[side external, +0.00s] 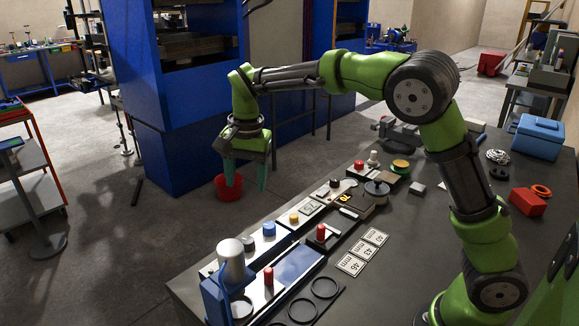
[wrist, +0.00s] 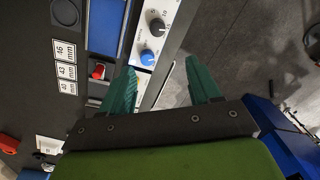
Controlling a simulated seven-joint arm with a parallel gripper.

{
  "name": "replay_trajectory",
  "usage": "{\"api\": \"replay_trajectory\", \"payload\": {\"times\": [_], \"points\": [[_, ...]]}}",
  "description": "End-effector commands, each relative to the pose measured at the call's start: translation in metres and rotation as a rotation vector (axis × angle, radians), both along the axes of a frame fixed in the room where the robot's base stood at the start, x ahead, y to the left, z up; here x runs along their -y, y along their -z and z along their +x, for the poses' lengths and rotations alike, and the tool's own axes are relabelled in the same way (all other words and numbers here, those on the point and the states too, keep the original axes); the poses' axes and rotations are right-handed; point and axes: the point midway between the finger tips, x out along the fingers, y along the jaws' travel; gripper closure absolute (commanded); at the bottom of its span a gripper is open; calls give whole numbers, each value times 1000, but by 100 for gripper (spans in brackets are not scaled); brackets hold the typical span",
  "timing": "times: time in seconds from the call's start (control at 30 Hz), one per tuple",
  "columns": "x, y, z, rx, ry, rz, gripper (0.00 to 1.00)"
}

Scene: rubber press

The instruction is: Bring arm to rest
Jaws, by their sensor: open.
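My green arm reaches out from the right side of the bench in the side external view. My gripper (side external: 246,176) points down with its two teal fingers apart and nothing between them. It hangs past the far edge of the bench, above the floor side. In the wrist view, the gripper fingers (wrist: 160,88) are also spread and empty. Below and beside them is the edge of the bench with a white control panel carrying a blue knob (wrist: 149,57).
The dark bench (side external: 395,225) holds red-handled fixtures, white number cards (side external: 363,253) and black rings (side external: 303,310). A grey cylinder on a blue stand (side external: 231,258) rises at the front. A red bucket (side external: 229,190) and blue press (side external: 165,130) stand beyond. A blue box (side external: 538,137) sits right.

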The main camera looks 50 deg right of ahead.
Motion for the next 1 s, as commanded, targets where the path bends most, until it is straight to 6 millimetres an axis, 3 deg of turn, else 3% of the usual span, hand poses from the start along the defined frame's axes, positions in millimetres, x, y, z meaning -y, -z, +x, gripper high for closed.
{"api": "replay_trajectory", "payload": {"times": [0.03,0.1,0.27,0.5,0.7,0.83,1.0], "points": [[1,11,-4,-9,-51,-6,38],[1,15,-15,-1,-130,6,38],[8,5,-53,77,-309,58,38],[16,-20,-130,273,-540,87,38],[23,-28,-195,445,-665,18,38],[27,-28,-223,524,-683,-37,38],[33,-34,-238,583,-659,-78,38]]}}
